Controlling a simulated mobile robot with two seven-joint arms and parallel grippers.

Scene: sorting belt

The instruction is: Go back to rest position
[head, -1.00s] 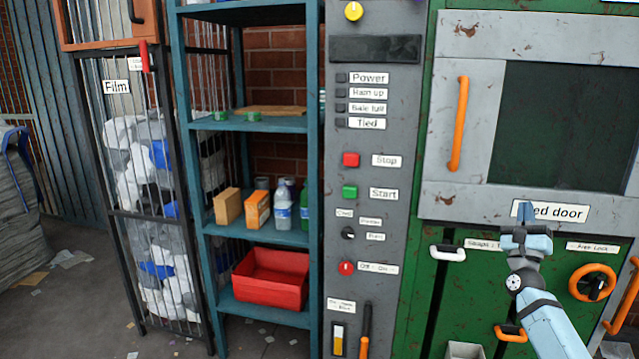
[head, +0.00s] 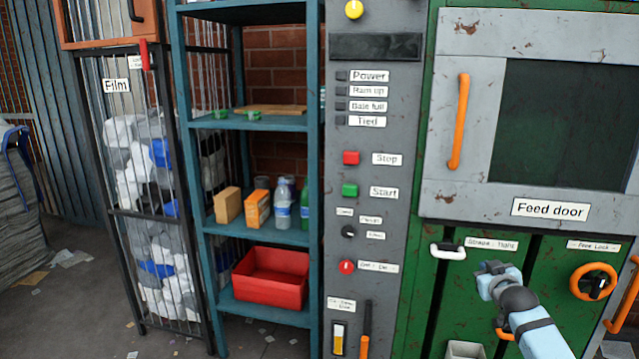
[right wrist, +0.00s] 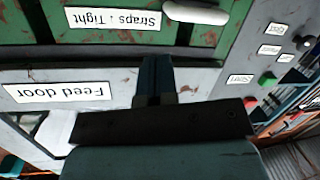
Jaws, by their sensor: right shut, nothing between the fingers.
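My right gripper (head: 487,270) is in front of the green baler panel, below the feed door, at the lower right of the head view. It is shut and empty; its closed fingers also show in the right wrist view (right wrist: 155,80). The light-blue right arm comes in from the bottom right. In the head view the fingertips are hard to make out. My left gripper is not in view.
The feed door (head: 470,205) has an orange handle (head: 459,122). A white handle (head: 448,252) and an orange wheel (head: 594,282) are near my right arm. The grey control panel (head: 375,225) and blue shelf (head: 250,124) with a red bin (head: 270,278) stand to the left.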

